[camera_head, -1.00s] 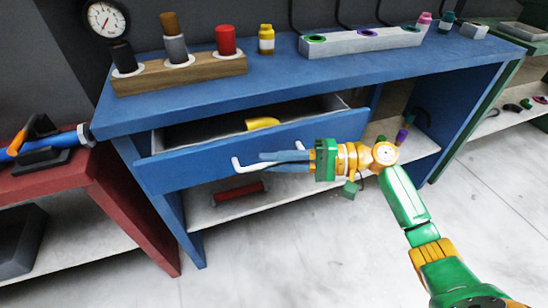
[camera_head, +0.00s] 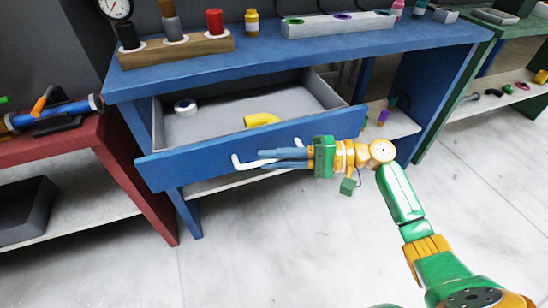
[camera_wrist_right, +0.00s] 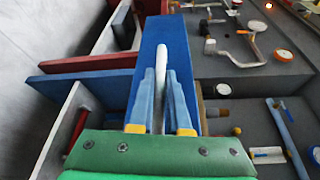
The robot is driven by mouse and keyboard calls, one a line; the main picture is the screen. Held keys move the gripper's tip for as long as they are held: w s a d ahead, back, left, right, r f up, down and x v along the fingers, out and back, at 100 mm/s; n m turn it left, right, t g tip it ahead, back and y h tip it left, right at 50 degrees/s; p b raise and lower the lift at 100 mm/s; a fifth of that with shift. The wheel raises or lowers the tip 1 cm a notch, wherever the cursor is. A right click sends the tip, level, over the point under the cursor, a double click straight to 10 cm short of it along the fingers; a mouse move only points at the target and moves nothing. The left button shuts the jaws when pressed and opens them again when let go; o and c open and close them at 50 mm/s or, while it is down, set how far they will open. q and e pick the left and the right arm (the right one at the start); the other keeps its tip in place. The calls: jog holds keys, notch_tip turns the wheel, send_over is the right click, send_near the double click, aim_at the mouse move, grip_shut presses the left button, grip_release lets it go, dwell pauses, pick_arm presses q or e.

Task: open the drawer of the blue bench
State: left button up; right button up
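The blue bench (camera_head: 290,55) has its drawer (camera_head: 215,128) pulled well out, showing a grey inside. In it lie a yellow curved object (camera_head: 261,120) and a white ring-shaped roll (camera_head: 185,107). The blue drawer front (camera_head: 200,165) carries a white bar handle (camera_head: 240,164). My right gripper (camera_head: 285,157) lies along the front with its blue fingers at the handle. In the right wrist view the handle (camera_wrist_right: 161,60) runs between the two fingers (camera_wrist_right: 161,100), which close on it. My left gripper is not in view.
A wooden block with cylinders (camera_head: 180,52), a yellow bottle (camera_head: 252,22) and a grey rack (camera_head: 335,26) stand on the bench top. A red bench (camera_head: 120,180) is at the left, a green one (camera_head: 455,95) at the right. The floor in front is clear.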

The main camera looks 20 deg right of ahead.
jog(key=o, duration=0.4)
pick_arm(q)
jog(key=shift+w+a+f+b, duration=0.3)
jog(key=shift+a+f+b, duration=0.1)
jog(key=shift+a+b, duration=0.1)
pick_arm(e)
jog(key=v, duration=0.7)
